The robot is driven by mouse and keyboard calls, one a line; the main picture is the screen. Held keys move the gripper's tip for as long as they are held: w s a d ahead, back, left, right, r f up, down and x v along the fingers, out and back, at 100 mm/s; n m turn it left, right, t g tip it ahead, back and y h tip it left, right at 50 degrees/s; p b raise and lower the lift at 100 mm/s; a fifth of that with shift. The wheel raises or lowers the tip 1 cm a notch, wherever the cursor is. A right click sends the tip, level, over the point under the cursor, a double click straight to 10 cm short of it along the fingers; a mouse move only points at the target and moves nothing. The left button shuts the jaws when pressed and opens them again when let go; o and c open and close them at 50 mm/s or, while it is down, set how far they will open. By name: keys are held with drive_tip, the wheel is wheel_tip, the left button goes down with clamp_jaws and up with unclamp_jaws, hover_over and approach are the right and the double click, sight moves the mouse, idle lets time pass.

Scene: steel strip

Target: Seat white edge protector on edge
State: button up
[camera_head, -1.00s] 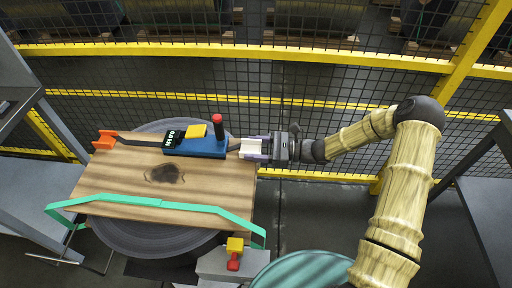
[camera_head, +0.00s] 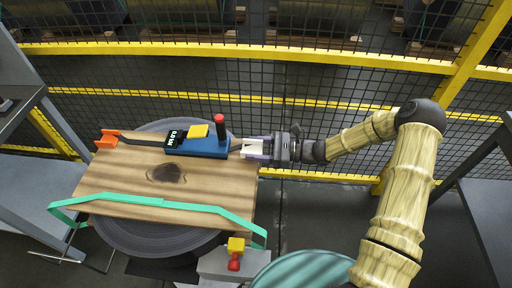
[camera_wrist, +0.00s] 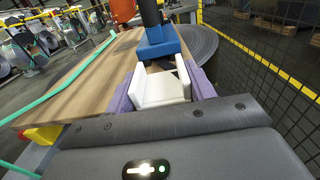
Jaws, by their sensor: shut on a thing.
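The white edge protector (camera_head: 253,147) is a small channel-like piece at the back right corner of the wooden board (camera_head: 210,190). My gripper (camera_head: 257,149) is shut on it from the right, with purple fingers on both sides. The wrist view shows the protector (camera_wrist: 161,89) between the fingers (camera_wrist: 163,95), its open channel facing up. It is at the board's right edge, close to the blue tool (camera_head: 205,146). I cannot tell whether it touches the edge. The dark strap (camera_head: 143,139) runs along the board's back to an orange corner piece (camera_head: 107,139).
The blue tool has a red-topped handle (camera_head: 220,127). A green band (camera_head: 165,205) crosses the board's front. A yellow-framed mesh fence (camera_head: 330,108) stands behind. A yellow-and-red block (camera_head: 235,248) is near the front right corner. The board's middle is bare.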

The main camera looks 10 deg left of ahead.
drive_tip(key=shift+s, duration=0.15)
drive_tip(key=shift+f, duration=0.1)
drive_tip(key=o, duration=1.1)
drive_tip(key=shift+c, duration=0.2)
drive_tip(key=w+d+b, duration=0.1)
drive_tip(key=d+b, duration=0.1)
drive_tip(key=d, duration=1.5)
drive_tip(key=shift+d, duration=0.25)
